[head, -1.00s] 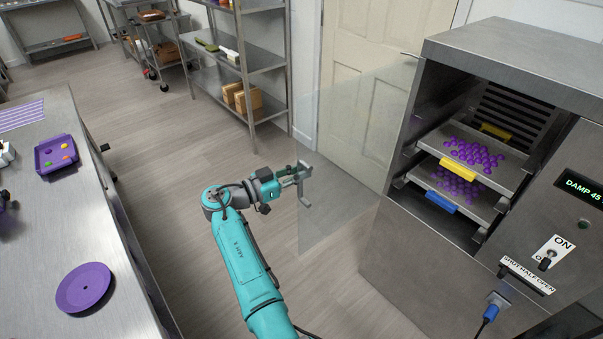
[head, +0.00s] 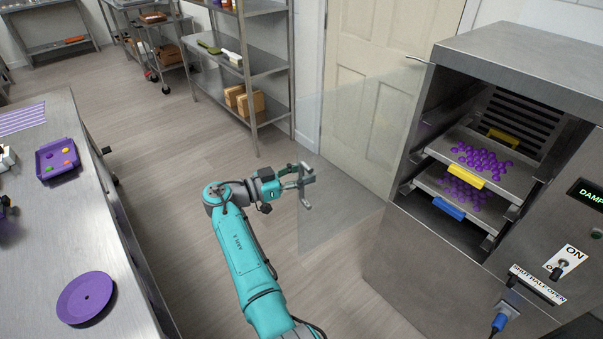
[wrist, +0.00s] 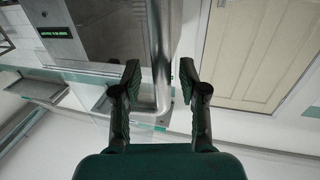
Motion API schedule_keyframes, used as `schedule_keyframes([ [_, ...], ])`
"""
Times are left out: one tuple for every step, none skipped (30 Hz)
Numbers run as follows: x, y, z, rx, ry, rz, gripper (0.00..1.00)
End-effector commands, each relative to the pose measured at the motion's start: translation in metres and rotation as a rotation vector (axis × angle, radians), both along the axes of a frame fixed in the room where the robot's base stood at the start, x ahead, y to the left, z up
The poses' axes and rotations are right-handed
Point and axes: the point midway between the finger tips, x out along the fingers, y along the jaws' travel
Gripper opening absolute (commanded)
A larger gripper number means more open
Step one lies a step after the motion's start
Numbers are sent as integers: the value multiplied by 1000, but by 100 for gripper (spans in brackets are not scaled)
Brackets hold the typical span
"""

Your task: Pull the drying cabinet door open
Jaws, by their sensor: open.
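The drying cabinet (head: 510,60) stands at the right in the head view, its front uncovered. Its clear glass door (head: 340,190) is swung well out from the front, and its free edge is beside my gripper (head: 304,181). In the wrist view, the metal bar handle (wrist: 162,60) runs down between the two spread fingers of my gripper (wrist: 160,85). The fingers are open, with gaps visible beside the bar.
Trays (head: 490,170) of purple gummies sit inside the cabinet. A steel table (head: 50,235) with a purple plate (head: 85,297) is at the left. A shelf rack (head: 255,60) stands behind.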

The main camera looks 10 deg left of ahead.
Motion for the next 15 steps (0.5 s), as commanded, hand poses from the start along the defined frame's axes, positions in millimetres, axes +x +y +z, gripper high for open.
schedule_keyframes([
  [0, 0, 0, 0, 0, 0, 42],
  [0, 0, 0, 0, 0, 0, 42],
  [0, 0, 1, 1, -1, 1, 42],
  [0, 1, 1, 1, -1, 1, 42],
  [0, 1, 1, 0, -1, 1, 42],
  [-1, 2, 1, 0, -1, 1, 42],
  [-2, 3, 1, 0, -1, 1, 42],
  [-3, 4, 1, 0, -1, 2, 42],
  [-5, 7, 1, 0, -1, 2, 42],
  [-7, 10, 1, 0, -1, 2, 42],
  [-10, 13, 1, 1, -1, 3, 42],
  [-14, 18, 1, 0, -1, 4, 42],
  [-17, 22, 1, 0, -1, 4, 42],
  [-20, 26, 1, 1, -1, 4, 42],
  [-26, 33, 1, 1, -1, 4, 42],
])
